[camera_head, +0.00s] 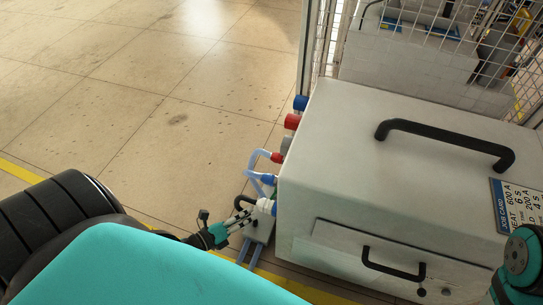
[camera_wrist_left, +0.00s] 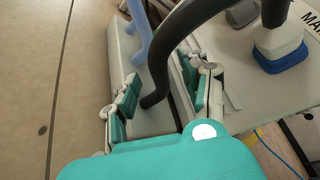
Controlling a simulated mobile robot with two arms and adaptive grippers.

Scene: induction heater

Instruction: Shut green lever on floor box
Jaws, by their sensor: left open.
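The grey floor box (camera_head: 262,228) stands on the floor beside the heater cabinet's left side, partly hidden by my left gripper. It also shows in the left wrist view (camera_wrist_left: 124,52). My left gripper (camera_head: 242,219) is at the box, its fingers pointing toward it. In the left wrist view its two fingers (camera_wrist_left: 163,94) are spread apart. A dark curved bar or hose (camera_wrist_left: 178,42) with a rounded lower end reaches between them; I cannot tell if they touch it. A small green patch (camera_head: 273,191) shows above the box; I cannot make out the green lever clearly. My right gripper is out of view.
The heater cabinet (camera_head: 400,150) with black handles stands right of the box. Blue hoses (camera_head: 254,163) and red and blue connectors (camera_head: 291,121) stick out from its left side. A wire-mesh fence (camera_head: 345,40) is behind. The floor (camera_head: 150,110) at left is clear.

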